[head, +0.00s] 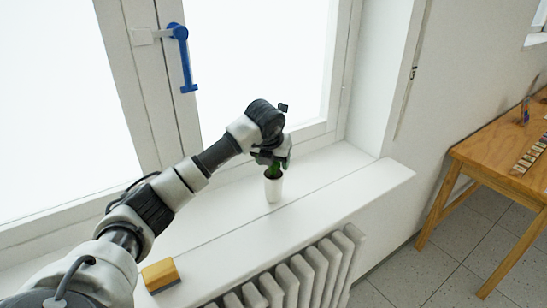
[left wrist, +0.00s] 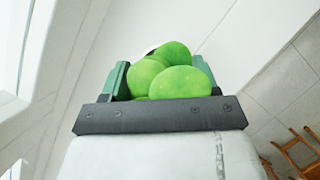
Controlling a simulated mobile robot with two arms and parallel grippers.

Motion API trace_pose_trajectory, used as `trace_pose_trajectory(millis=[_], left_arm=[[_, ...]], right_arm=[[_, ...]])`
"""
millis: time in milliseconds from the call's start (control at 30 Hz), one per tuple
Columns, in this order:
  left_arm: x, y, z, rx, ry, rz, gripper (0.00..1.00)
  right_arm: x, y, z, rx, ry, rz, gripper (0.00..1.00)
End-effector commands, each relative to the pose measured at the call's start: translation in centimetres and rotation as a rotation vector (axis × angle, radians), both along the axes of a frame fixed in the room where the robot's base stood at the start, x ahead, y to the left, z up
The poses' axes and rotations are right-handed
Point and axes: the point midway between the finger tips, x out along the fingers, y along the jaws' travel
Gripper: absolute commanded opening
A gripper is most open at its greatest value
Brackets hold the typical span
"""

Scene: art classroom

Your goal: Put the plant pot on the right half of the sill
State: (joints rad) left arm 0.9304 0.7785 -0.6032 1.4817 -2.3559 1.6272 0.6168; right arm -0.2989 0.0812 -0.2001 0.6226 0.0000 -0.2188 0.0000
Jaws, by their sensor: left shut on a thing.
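The plant pot (head: 273,189) is small and white with a green plant, and it is upright over the right part of the white sill (head: 350,181). I cannot tell whether its base touches the sill. My left gripper (head: 273,158) reaches in from the left and is shut on the plant pot at its green top. In the left wrist view, the round green leaves (left wrist: 180,80) sit between the fingers of my left gripper (left wrist: 162,77) and mostly hide the pot. My right gripper is not in view.
A yellow block with a dark side (head: 160,275) lies on the sill's front left. A window with a blue handle (head: 183,58) stands behind the sill. A radiator (head: 300,275) is below. A wooden table (head: 490,150) stands at the right. The sill's right end is clear.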

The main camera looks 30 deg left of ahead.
Motion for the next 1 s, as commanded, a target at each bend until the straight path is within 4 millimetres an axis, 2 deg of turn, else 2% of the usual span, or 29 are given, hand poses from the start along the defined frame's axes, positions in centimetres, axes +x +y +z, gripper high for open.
trace_pose_trajectory(millis=[233,267,400,767,867,1000], left_arm=[[0.0,0.0,-0.2,0.000,-0.001,0.000,0.11],[0.0,0.0,-0.2,0.000,0.001,0.000,0.65],[0.0,0.0,-0.2,0.000,0.001,0.000,0.86],[-0.1,0.0,0.3,0.000,-0.001,0.000,0.86],[-0.5,-0.2,1.5,-0.001,-0.004,-0.001,0.86],[-1.6,-0.6,4.1,0.000,-0.006,-0.002,0.86]], right_arm=[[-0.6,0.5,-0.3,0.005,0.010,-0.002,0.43],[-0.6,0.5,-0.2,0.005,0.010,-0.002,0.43],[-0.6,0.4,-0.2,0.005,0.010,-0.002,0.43],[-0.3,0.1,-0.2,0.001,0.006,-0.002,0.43],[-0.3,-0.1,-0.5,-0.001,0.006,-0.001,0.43],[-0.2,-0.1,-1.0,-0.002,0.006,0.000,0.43]])
